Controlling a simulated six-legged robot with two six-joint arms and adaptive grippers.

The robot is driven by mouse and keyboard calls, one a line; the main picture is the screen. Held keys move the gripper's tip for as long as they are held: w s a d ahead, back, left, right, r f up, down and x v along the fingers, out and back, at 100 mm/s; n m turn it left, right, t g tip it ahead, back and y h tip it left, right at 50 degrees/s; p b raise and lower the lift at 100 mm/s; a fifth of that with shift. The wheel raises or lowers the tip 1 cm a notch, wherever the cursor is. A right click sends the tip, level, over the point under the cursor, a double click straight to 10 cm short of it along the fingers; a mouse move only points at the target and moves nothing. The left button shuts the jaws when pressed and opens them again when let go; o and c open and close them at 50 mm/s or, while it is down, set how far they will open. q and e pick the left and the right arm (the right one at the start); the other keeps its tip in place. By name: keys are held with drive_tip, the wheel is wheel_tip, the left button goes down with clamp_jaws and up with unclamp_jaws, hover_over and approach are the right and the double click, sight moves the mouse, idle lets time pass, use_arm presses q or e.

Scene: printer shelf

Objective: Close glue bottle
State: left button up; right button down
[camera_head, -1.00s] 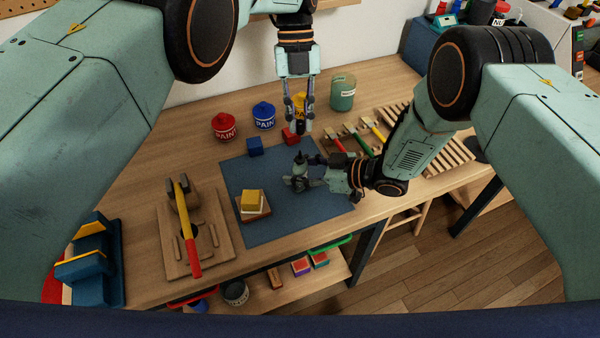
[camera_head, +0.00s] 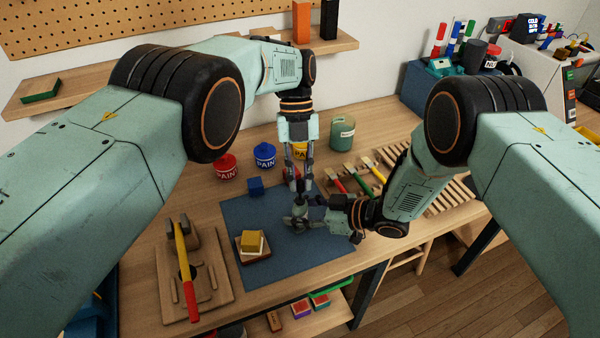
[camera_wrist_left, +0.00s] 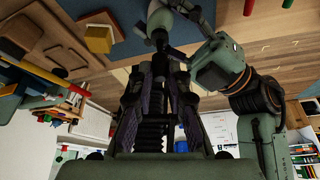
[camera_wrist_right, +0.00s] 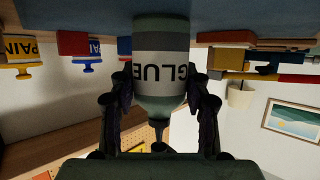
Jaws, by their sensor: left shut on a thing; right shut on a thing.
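The glue bottle (camera_head: 298,222) stands upright on the blue mat (camera_head: 245,212). In the right wrist view the bottle (camera_wrist_right: 161,68) shows upside down, with a white GLUE label and a dark nozzle (camera_wrist_right: 158,130). My right gripper (camera_head: 318,214) comes from the right and is shut around the bottle's body. My left gripper (camera_head: 299,184) points straight down above the nozzle. It is shut on a small dark cap (camera_wrist_left: 160,40). The cap is directly over the nozzle; I cannot tell whether they touch.
Red (camera_head: 226,167), blue (camera_head: 264,156) and yellow (camera_head: 300,150) paint pots and a green jar (camera_head: 342,134) stand behind. A blue block (camera_head: 256,187) and a stacked yellow block (camera_head: 252,240) lie nearby. Brushes (camera_head: 357,178) lie to the right. The mat's front is clear.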

sight(300, 196)
use_arm(q)
drive_tip(key=shift+f, duration=0.1)
drive_tip(key=shift+f, duration=0.8)
drive_tip(key=shift+f, duration=0.6)
idle(0.4)
drive_tip(key=o, duration=0.8)
wheel_tip(300, 196, up, 10)
drive_tip(key=shift+f, duration=0.1)
idle(0.4)
